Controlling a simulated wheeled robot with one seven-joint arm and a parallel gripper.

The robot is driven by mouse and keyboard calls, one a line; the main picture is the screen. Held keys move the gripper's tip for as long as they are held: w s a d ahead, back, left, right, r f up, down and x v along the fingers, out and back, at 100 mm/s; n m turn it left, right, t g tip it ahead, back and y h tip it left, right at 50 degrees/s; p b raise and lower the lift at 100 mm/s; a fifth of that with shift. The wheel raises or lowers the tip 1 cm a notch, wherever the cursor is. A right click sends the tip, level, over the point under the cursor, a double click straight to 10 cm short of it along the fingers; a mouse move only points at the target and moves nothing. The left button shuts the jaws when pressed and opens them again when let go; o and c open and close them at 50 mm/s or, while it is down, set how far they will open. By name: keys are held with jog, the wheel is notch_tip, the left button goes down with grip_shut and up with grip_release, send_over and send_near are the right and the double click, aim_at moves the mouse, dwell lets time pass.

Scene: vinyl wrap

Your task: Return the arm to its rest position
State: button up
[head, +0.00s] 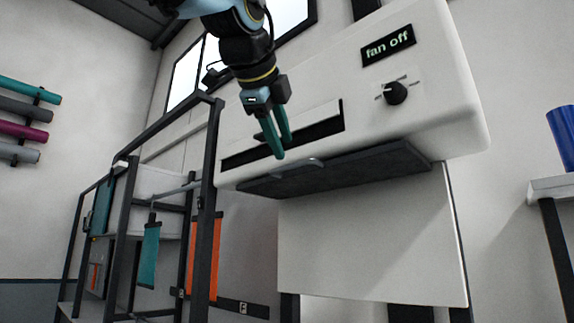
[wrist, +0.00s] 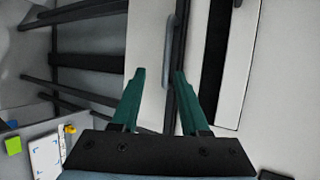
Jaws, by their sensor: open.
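My gripper (head: 277,152) hangs from my arm at the top middle of the head view, with its two green fingers pointing down. In the wrist view the fingers (wrist: 158,74) stand apart with nothing between them, so it is open and empty. In the head view it overlaps the slot on the front of a white hood (head: 440,90). I cannot tell how far it is from the hood's surface. The hood's display reads "fan off", and a black knob (head: 395,93) sits below it.
A dark panel with a grey handle (head: 298,168) juts out under the hood. A black frame rack (head: 205,190) with hanging teal (head: 149,255) and orange (head: 205,258) sheets stands at left. Coloured rolls (head: 22,131) are on the far left wall. A blue cylinder (head: 563,138) stands on a shelf at right.

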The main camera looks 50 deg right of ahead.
jog(key=shift+v, duration=1)
